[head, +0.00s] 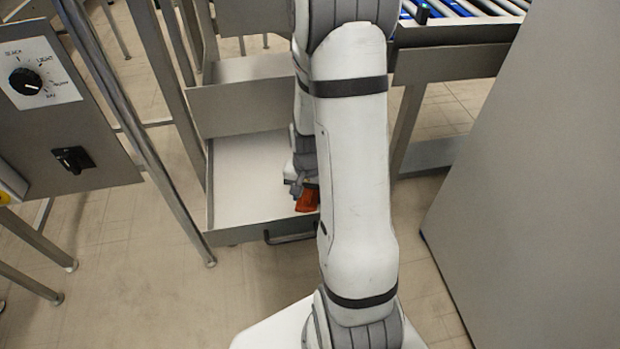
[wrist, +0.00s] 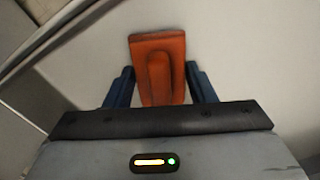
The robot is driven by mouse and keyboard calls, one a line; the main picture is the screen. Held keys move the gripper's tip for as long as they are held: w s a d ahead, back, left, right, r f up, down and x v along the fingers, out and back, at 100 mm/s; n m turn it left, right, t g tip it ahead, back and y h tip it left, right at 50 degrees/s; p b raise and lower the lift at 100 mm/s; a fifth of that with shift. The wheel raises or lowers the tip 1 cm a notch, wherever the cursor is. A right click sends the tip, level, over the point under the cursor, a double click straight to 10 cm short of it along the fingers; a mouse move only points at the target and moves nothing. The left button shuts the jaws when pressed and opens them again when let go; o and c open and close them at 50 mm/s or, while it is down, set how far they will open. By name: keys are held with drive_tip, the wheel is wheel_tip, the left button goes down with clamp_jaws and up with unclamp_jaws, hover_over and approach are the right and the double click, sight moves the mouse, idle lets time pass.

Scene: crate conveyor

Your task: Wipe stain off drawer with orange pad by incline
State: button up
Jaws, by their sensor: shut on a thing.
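The orange pad (head: 307,201) is held low inside the open drawer (head: 235,190), near its front right part. My gripper (head: 303,187) is shut on the pad, though my arm hides much of it in the head view. In the wrist view, the pad (wrist: 160,65) with its raised grip sits between the two dark blue fingers of my gripper (wrist: 160,82). The drawer's pale floor (wrist: 250,60) lies beneath or behind the pad; I cannot tell whether they touch. No stain shows on the visible drawer floor, and part of it is hidden by my arm.
The drawer's handle (head: 290,237) is on its front edge. A control panel (head: 60,110) with a dial and metal posts stand at the left. A roller conveyor (head: 465,12) is at the upper right, and a large grey panel (head: 530,170) stands at the right.

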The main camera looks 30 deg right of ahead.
wheel_tip(320, 180, up, 4)
drive_tip(key=p, duration=0.2)
drive_tip(key=shift+s+r+p, duration=0.15)
drive_tip(key=shift+r+p, duration=0.1)
drive_tip(key=shift+p, duration=0.15)
drive_tip(key=shift+r+p, duration=1.5)
drive_tip(key=shift+r, duration=0.45)
